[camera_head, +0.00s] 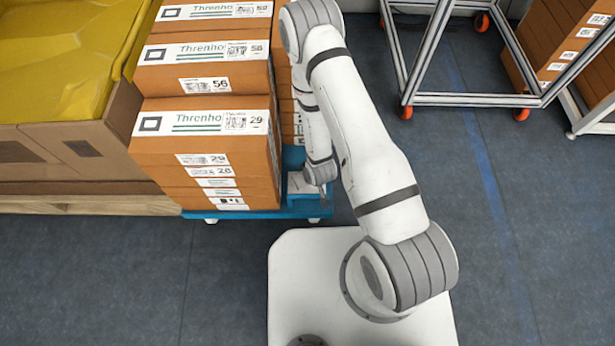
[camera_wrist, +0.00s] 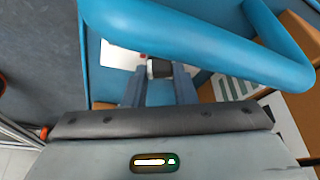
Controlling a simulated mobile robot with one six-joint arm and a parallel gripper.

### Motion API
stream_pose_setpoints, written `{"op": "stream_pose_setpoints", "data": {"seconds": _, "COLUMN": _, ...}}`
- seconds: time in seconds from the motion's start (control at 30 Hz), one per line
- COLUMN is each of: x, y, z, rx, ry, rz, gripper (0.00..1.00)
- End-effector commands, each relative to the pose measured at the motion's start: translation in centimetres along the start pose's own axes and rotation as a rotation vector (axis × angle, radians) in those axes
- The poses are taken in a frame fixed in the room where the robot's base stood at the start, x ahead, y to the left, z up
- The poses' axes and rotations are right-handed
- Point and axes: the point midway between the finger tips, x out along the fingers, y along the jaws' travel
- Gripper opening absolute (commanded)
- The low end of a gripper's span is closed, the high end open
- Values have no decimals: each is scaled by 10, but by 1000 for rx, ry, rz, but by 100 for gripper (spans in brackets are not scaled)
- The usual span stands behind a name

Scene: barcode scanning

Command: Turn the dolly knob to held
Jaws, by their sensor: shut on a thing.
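The blue dolly (camera_head: 262,214) stands under stacked cartons in the head view. In the wrist view the dolly knob (camera_wrist: 158,69), dark with a pale band, sits between the two fingertips of my gripper (camera_wrist: 159,76). My gripper is shut on the knob. A white plate (camera_wrist: 119,56) with a small red mark lies beside the knob. The knob's setting cannot be read. In the head view my gripper (camera_head: 322,192) is low at the dolly's right end, and the knob cannot be made out there.
A thick blue handle bar (camera_wrist: 200,35) crosses the wrist view close above the fingers. Brown cartons (camera_head: 205,150) stand on the dolly. A yellow-covered crate (camera_head: 60,130) is at left. A metal frame cart (camera_head: 465,100) with orange wheels stands at the back right.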

Motion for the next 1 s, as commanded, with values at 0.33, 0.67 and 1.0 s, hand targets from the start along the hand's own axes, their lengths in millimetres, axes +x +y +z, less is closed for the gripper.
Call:
{"op": "stream_pose_setpoints", "data": {"seconds": 0.33, "x": 0, "y": -2, "z": -1, "rx": 260, "ry": 3, "rz": 108, "gripper": 2}}
{"op": "stream_pose_setpoints", "data": {"seconds": 0.67, "x": 0, "y": -2, "z": -2, "rx": 400, "ry": 2, "rz": 166, "gripper": 2}}
{"op": "stream_pose_setpoints", "data": {"seconds": 1.0, "x": 0, "y": -2, "z": -2, "rx": 436, "ry": 3, "rz": 180, "gripper": 2}}
